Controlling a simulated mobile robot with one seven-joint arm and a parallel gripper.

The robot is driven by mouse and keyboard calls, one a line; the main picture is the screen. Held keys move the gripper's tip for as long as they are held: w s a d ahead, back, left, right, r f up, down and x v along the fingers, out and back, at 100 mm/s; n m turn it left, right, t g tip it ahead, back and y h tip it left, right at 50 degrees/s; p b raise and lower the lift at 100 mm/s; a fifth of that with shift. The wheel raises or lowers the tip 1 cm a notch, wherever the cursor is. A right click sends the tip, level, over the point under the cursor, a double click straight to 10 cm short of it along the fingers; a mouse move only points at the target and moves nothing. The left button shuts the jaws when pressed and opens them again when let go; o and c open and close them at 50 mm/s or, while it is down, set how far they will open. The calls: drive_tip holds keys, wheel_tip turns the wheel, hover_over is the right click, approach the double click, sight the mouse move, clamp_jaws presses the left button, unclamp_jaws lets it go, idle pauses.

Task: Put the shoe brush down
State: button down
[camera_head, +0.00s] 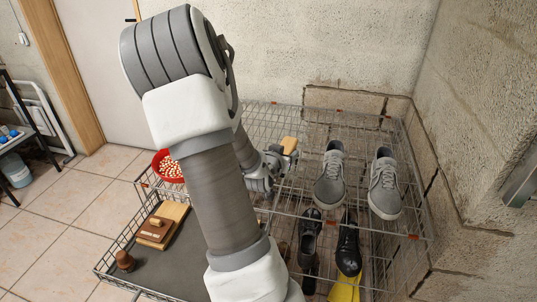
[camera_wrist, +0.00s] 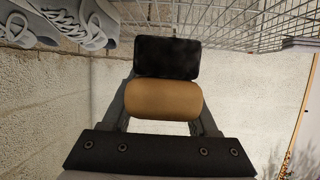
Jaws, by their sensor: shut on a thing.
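The shoe brush (camera_wrist: 165,102) is between my two fingers in the wrist view, with a tan rounded body and a black part (camera_wrist: 167,58) beyond it. In the head view its tan end (camera_head: 289,145) shows just past my gripper (camera_head: 279,155). My gripper is shut on the brush, over the wire rack (camera_head: 262,122), left of the grey sneakers. Whether the brush touches the rack cannot be told. My arm hides part of the rack's left side.
Grey sneakers (camera_head: 330,176) (camera_head: 385,186) stand on the rack's right. Black shoes (camera_head: 348,245) and a yellow thing (camera_head: 344,288) are lower down. A red bowl (camera_head: 161,172) and wooden pieces (camera_head: 157,232) sit at left. Walls stand behind and right. The rack's back looks bare.

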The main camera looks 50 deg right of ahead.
drive_tip(key=shift+s+d+r, duration=0.2)
drive_tip(key=shift+s+r, duration=0.2)
drive_tip(key=shift+s, duration=0.25)
drive_tip(key=w+a+f+n+t+y, duration=0.2)
drive_tip(key=w+a+f+n+t, duration=0.15)
drive_tip(key=w+a, duration=0.6)
drive_tip(key=w+a+f+n+t+y, duration=0.1)
drive_tip(key=w+a+n+t+y, duration=0.2)
drive_tip(key=a, duration=0.8)
drive_tip(key=w+a+f+n+y, duration=0.1)
drive_tip(key=w+a+n+y, duration=0.25)
drive_tip(key=a, duration=0.75)
drive_tip(key=w+a+f+n+t+y, duration=0.2)
drive_tip(key=w+a+n+y, duration=0.15)
drive_tip(key=a, duration=0.75)
wheel_tip(320, 180, up, 19)
drive_tip(key=p, duration=1.9)
drive_tip(key=shift+s+d+r+y, duration=0.15)
drive_tip(key=shift+s+d+y, duration=0.15)
drive_tip(key=shift+s+d, duration=0.1)
drive_tip(key=shift+d, duration=0.1)
